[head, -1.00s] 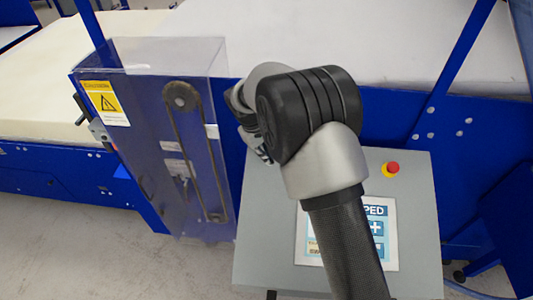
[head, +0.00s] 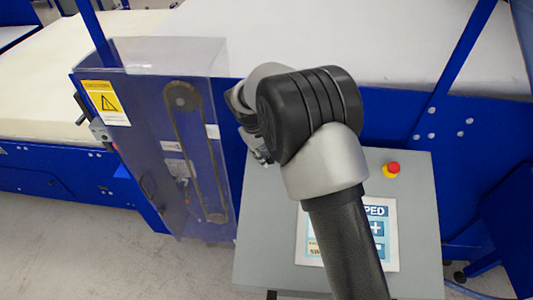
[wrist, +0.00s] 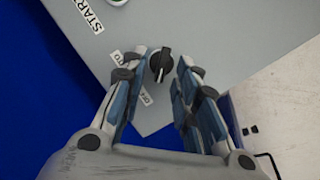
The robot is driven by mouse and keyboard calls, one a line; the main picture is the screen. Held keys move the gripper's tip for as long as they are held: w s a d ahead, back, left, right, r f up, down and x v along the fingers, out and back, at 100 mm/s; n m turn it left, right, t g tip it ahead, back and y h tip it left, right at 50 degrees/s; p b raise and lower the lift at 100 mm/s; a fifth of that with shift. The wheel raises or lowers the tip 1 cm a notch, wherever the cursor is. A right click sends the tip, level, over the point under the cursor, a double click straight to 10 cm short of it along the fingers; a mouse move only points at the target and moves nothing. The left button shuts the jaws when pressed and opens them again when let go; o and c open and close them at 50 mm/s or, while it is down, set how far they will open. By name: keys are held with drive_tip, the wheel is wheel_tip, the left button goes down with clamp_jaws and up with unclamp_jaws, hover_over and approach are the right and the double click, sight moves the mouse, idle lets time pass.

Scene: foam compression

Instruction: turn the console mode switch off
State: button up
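The mode switch (wrist: 160,64) is a black rotary knob with a pale pointer line, on the grey console (wrist: 200,35) in the wrist view. A label reading OFF (wrist: 146,97) and a partly covered label (wrist: 118,58) are beside it. My gripper (wrist: 161,72) is open, with its fingertips on either side of the knob and small gaps visible. Whether a finger touches the knob, I cannot tell. In the head view the console (head: 265,235) stands at lower centre. My arm hides the switch there and most of my gripper (head: 260,152).
A red emergency stop button (head: 391,170) and a touch screen (head: 390,245) are on the console. A START label (wrist: 89,15) and a green-rimmed button (wrist: 117,2) lie near the switch. A clear guard (head: 220,110) over a belt drive stands left of my arm.

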drive_tip(key=v, duration=1.2)
drive_tip(key=s+d+r+m+y+b, duration=0.15)
drive_tip(key=s+d+m+b, duration=0.25)
drive_tip(key=s+d+b, duration=0.85)
drive_tip(key=s+d+f+m+t+b, duration=0.1)
drive_tip(key=s+d+f+b, duration=0.1)
drive_tip(key=s, duration=0.4)
drive_tip(key=s+d+f+m+b, duration=0.2)
drive_tip(key=s+d+f+b, duration=0.1)
drive_tip(key=s+f, duration=0.3)
drive_tip(key=s+d+f+m+t+b, duration=0.1)
drive_tip(key=s+d+f+b, duration=0.2)
drive_tip(key=s+f, duration=0.2)
drive_tip(key=s+y, duration=0.1)
drive_tip(key=s, duration=0.2)
drive_tip(key=shift+t+b, duration=0.3)
